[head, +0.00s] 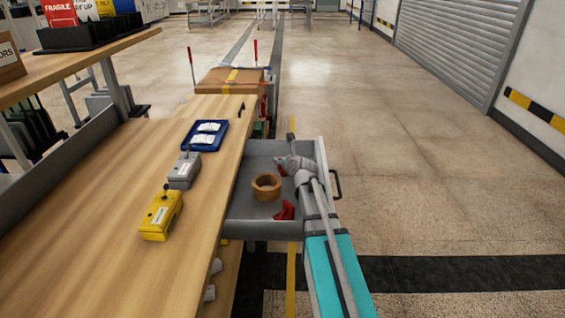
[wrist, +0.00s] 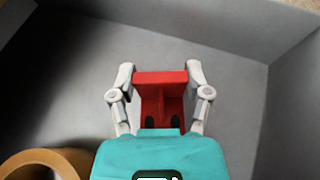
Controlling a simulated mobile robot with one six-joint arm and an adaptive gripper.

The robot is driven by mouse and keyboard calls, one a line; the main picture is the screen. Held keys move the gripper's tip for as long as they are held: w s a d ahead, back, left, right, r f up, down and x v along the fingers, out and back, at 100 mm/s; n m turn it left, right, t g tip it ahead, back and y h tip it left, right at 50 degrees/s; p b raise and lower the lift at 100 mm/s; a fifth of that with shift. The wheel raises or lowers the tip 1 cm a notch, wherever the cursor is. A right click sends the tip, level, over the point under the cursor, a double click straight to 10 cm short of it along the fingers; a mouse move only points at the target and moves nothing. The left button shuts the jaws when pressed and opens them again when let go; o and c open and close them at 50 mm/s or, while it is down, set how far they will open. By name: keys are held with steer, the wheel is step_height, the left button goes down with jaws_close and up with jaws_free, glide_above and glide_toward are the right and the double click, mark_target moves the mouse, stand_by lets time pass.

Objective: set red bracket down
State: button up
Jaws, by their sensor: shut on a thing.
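My gripper (wrist: 160,95) is shut on a red bracket (wrist: 162,78), with one pale finger on each side of it. In the head view the held bracket (head: 281,171) shows as a small red patch at the end of my arm. It is inside the grey tray (head: 252,147), toward its far right part. I cannot tell whether it touches the tray floor. A second red bracket (head: 284,211) lies in the near part of the tray, beside my arm.
A brown tape roll (head: 266,181) lies in the tray, left of my gripper; it also shows in the wrist view (wrist: 40,158). The wooden bench (head: 130,165) holds a yellow box (head: 160,216), a grey box (head: 184,171) and a blue tray (head: 221,145). The tray's far left floor is clear.

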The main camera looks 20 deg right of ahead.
steer(key=shift+f, duration=0.1)
steer(key=o, duration=1.3)
steer(key=shift+o, duration=0.2)
steer(key=shift+s+r, duration=0.1)
steer(key=shift+r, duration=0.15)
steer(key=p+v, duration=0.4)
steer(key=v, duration=0.7)
steer(key=shift+s+r+p, duration=0.15)
steer(key=shift+s+p, duration=0.15)
steer(key=shift+s, duration=0.1)
